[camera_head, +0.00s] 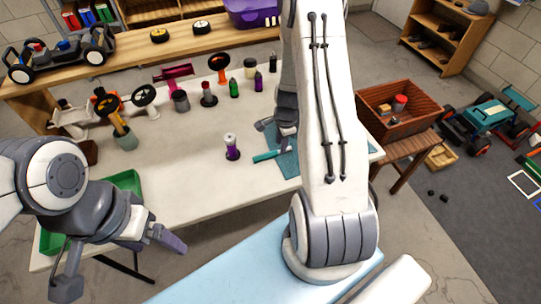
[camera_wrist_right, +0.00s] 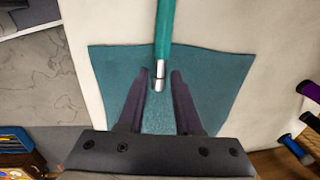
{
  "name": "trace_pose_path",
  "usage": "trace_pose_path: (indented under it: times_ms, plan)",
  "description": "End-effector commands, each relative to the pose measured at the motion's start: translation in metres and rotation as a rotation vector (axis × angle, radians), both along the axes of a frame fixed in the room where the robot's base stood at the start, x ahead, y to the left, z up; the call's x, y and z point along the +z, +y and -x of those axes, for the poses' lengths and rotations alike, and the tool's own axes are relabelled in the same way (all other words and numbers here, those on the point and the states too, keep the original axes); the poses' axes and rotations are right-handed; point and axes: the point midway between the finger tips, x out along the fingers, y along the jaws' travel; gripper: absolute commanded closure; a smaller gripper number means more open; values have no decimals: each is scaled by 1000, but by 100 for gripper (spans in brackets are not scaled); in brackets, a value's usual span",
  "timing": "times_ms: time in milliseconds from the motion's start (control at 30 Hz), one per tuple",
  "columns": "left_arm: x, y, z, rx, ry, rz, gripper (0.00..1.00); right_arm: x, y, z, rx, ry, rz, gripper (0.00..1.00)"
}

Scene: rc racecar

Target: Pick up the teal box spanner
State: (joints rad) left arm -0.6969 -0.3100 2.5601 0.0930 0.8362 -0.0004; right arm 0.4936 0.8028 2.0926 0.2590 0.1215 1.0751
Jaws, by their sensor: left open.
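The teal box spanner (camera_head: 266,156) lies on the table, partly on a teal mat (camera_head: 291,163). In the right wrist view, the spanner (camera_wrist_right: 165,30) has a teal shaft and a silver end. My right gripper (camera_wrist_right: 160,77) is open, with a dark finger on either side of that silver end. Whether the fingers are at the spanner's height or above it I cannot tell. In the head view, my right gripper (camera_head: 270,127) is partly hidden by my own arm. My left gripper (camera_head: 172,241) is open and empty, near the table's front left.
A green tray (camera_head: 126,181) is at the table's left. Several bottles and cups stand at the back. A wooden crate (camera_head: 398,108) is to the right, off the table. The table's middle is mostly clear.

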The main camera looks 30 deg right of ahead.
Motion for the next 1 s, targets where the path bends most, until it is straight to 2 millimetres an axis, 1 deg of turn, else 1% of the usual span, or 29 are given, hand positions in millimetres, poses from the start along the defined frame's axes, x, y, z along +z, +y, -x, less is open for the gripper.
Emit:
trace_pose_path:
  times_ms: [33,100,233,333,567,600,633,667,1000]
  plan:
    - [-4,0,0,0,0,0,15,-11,-1,0,-2,3,-2,66]
    - [-8,0,0,0,0,0,15,-23,-3,-1,-2,4,-2,66]
    - [-15,0,0,0,0,0,15,-40,-4,-4,0,2,-1,66]
    - [-17,0,0,0,0,0,15,-44,-4,-5,0,1,0,66]
    - [-16,0,0,0,0,0,15,-44,-4,-5,1,1,0,66]
    - [-16,0,0,0,0,0,15,-44,-4,-5,1,2,0,80]
    - [-16,0,0,0,0,0,15,-44,-4,-5,1,2,0,92]
    - [-16,0,0,0,0,0,15,-44,-4,-5,1,2,0,100]
    - [-15,0,0,0,0,0,15,-43,-4,-5,1,2,0,100]
